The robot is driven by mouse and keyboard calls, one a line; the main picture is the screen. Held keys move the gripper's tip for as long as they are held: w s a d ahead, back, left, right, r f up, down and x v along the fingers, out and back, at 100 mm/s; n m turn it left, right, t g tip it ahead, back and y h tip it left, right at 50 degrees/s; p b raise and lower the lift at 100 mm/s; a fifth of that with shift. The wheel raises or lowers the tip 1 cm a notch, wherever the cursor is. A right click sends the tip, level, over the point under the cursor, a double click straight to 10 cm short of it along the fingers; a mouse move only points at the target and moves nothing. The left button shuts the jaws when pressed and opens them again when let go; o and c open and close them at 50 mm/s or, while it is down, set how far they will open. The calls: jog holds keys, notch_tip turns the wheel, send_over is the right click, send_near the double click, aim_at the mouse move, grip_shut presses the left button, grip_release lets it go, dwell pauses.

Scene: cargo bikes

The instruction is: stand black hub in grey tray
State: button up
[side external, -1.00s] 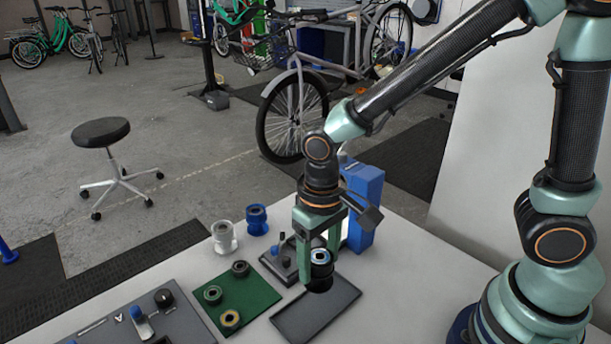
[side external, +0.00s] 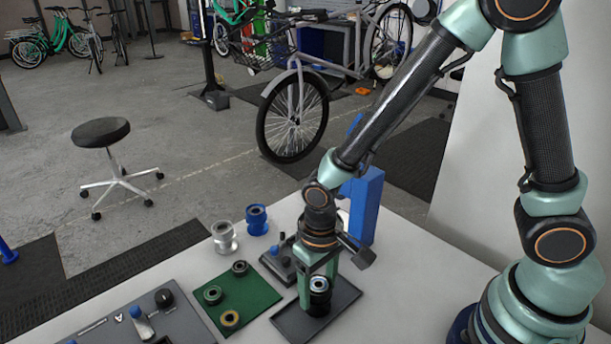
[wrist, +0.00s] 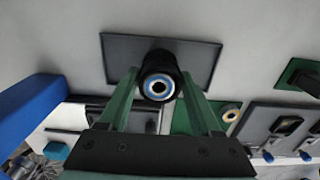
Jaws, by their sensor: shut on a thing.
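The black hub (side external: 319,299) is upright between the fingers of my gripper (side external: 317,291), over the grey tray (side external: 346,300). In the wrist view the hub (wrist: 159,64) shows its round end with a blue-and-white ring, and green fingers stand on both sides of it. My gripper is shut on the hub. The tray (wrist: 204,51) lies flat behind the hub in that view. The hub's lower end is at or very near the tray floor; I cannot tell whether it touches.
A clear hub (side external: 224,238) and a blue hub (side external: 257,219) stand at the back left. A green mat (side external: 262,294) with several round parts lies left of the tray. A tall blue block (side external: 367,207) stands behind my gripper. A grey panel (side external: 130,315) is at front left.

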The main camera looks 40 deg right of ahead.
jog(key=o, duration=1.3)
jog(key=shift+f, duration=0.1)
notch_tip(320, 180, up, 11)
jog(key=d+r+t, duration=0.2)
jog(key=d+r, duration=0.1)
jog(key=d, duration=0.2)
jog(key=d+r+t, duration=0.1)
jog(key=d+r, duration=0.3)
jog(key=d+r+t, duration=0.2)
jog(key=d+r, duration=0.2)
jog(key=d, duration=0.1)
jog(key=shift+s+d+t, duration=0.25)
jog(key=shift+d+t, duration=0.05)
